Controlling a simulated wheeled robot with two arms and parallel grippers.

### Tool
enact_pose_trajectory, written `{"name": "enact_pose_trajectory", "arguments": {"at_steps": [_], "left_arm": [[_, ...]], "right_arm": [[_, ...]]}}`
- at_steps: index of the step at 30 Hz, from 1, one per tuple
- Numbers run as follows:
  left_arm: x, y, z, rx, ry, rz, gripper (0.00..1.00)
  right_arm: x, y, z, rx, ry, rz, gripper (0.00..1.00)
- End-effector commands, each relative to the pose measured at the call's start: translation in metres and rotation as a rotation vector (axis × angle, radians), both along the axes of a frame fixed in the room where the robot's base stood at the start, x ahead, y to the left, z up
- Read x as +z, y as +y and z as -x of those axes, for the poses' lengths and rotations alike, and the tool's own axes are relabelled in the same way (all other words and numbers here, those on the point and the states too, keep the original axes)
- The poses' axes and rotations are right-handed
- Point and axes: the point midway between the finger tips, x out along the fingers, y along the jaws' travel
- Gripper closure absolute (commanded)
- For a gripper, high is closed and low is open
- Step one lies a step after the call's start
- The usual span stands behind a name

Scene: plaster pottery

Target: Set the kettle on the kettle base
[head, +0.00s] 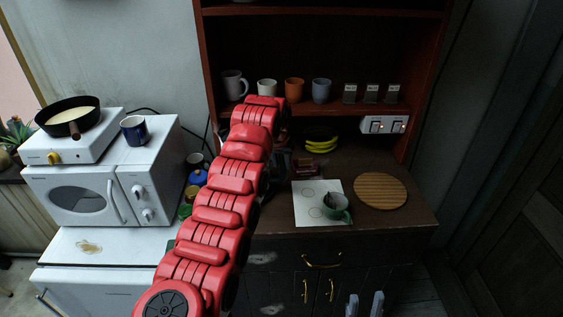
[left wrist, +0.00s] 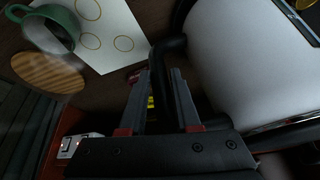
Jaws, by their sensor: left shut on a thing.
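The kettle (left wrist: 245,65) has a white rounded body and a black handle (left wrist: 168,48), and fills the right of the left wrist view. My left gripper (left wrist: 166,85) is shut on the black handle. In the head view my red left arm covers the kettle and most of that gripper. I cannot make out the kettle base, and I cannot tell whether the kettle touches anything below. My right gripper (head: 364,305) shows two grey fingers apart, empty, at the bottom of the head view.
White paper with ring marks (head: 311,213) lies on the brown counter, with a tilted green cup (head: 340,203) on it. A round wooden board (head: 381,190) lies to its right. Mugs (head: 294,90) line the shelf above. A microwave (head: 80,195) stands left.

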Motion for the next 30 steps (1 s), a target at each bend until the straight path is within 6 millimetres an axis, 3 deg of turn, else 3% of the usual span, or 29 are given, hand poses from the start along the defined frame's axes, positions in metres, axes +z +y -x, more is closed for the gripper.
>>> {"name": "enact_pose_trajectory", "arguments": {"at_steps": [12,13,15,23,30], "left_arm": [[-0.007,0.001,-0.001,0.003,-0.002,0.000,1.00],[-0.007,0.002,-0.001,0.003,-0.001,-0.001,0.68],[-0.007,0.001,-0.001,0.003,-0.001,-0.001,0.58],[-0.008,0.001,0.000,0.002,0.002,0.000,0.58],[0.008,0.003,0.007,0.001,-0.002,0.001,0.58]], "right_arm": [[-0.004,0.000,0.000,0.000,0.000,0.000,0.60],[-0.004,0.000,0.000,0.000,0.000,0.000,0.60],[-0.004,0.000,0.000,0.000,0.000,0.000,0.60],[-0.005,0.000,0.000,0.000,0.000,0.000,0.60],[-0.015,0.000,0.000,0.000,0.000,0.000,0.60]]}}
